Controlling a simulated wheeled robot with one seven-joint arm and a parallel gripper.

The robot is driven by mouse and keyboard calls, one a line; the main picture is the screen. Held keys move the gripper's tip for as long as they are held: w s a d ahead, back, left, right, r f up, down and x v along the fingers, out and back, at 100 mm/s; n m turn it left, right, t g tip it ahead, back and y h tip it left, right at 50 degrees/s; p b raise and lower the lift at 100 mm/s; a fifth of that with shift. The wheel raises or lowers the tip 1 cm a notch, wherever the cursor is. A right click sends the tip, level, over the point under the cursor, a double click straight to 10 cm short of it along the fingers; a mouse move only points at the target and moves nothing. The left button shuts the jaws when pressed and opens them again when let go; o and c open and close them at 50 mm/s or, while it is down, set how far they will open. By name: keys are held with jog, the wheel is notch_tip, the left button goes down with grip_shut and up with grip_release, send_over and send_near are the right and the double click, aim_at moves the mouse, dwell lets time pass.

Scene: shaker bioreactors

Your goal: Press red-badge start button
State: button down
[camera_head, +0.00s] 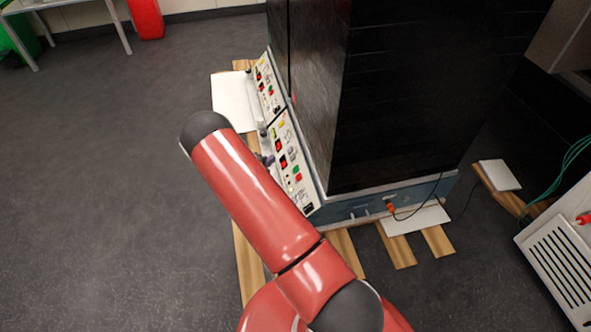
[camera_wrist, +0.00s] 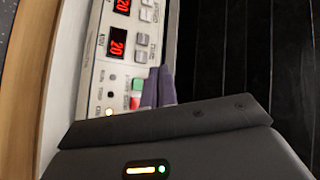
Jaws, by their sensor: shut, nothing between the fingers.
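Two control panels run along the left side of a tall black bioreactor cabinet: a near panel (camera_head: 291,165) and a far panel (camera_head: 267,88). Each has red and green buttons. In the wrist view a panel (camera_wrist: 88,85) shows red digit displays (camera_wrist: 118,43), grey keys, a green button (camera_wrist: 138,84) and a red button (camera_wrist: 134,103). My gripper (camera_wrist: 161,76) is shut and empty, its purplish fingers just right of the green button. I cannot tell whether they touch the panel. In the head view my arm mostly hides the gripper. I cannot make out a red badge clearly.
The black cabinet (camera_head: 420,90) stands right beside the panels. Wooden slats (camera_head: 395,245) lie under the unit, with a white plate (camera_head: 232,100) at the far left. A cable hangs at the front. The grey floor (camera_head: 110,160) to the left is clear.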

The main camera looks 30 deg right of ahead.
aim_at(296, 169)
jog(key=d+f+b, duration=0.1)
jog(key=d+f, duration=0.1)
jog(key=s+d+f+b, duration=0.1)
jog(key=d+f+b, duration=0.1)
jog(key=shift+s+d+f, duration=0.2)
jog(key=shift+d+f, duration=0.2)
jog(key=shift+s+d+f, duration=0.15)
jog(key=shift+d+f, duration=0.25)
jog(key=shift+d, duration=0.2)
jog(key=shift+f, duration=0.1)
dwell(1.3)
jog(key=shift+s+d+f+b, duration=0.1)
jog(key=shift+d+f+b, duration=0.05)
jog(key=shift+d+b, duration=0.2)
